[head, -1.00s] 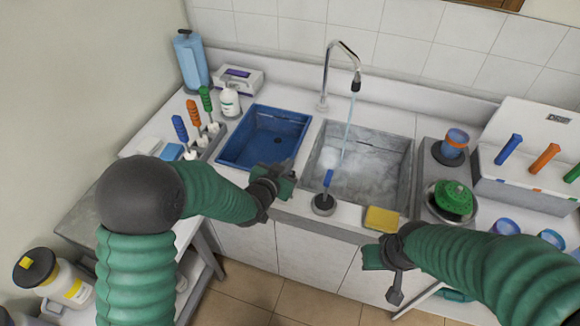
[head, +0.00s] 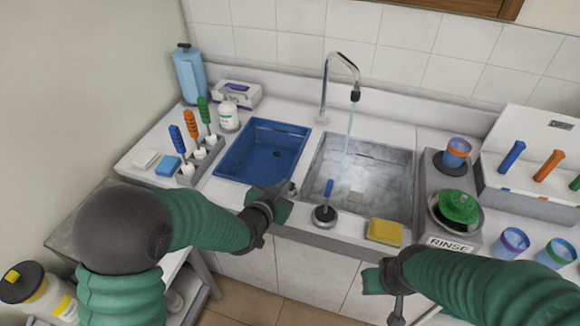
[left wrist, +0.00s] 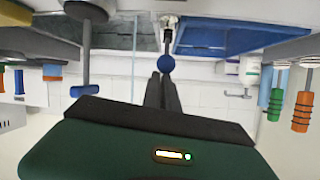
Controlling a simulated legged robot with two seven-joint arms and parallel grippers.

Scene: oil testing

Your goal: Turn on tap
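The chrome tap (head: 341,62) stands behind the grey sink (head: 408,185), and a thin stream of water (head: 349,130) falls from its spout. My left gripper (head: 284,192) is at the front edge of the counter, left of a blue-handled lever (head: 329,187) on a black base. In the left wrist view, which is upside down, my left fingers (left wrist: 164,80) look closed together. A blue ball knob (left wrist: 166,64) on a short stem is right by their tips; whether they touch is unclear. My right gripper (head: 374,280) is low in front of the counter, its fingers unclear.
A blue basin (head: 222,168) is left of the sink. A yellow sponge (head: 385,231) lies at the front edge, beside a RINSE sign (head: 452,244). A green object (head: 458,206), cups (head: 512,242) and a rack (head: 525,200) fill the right side.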

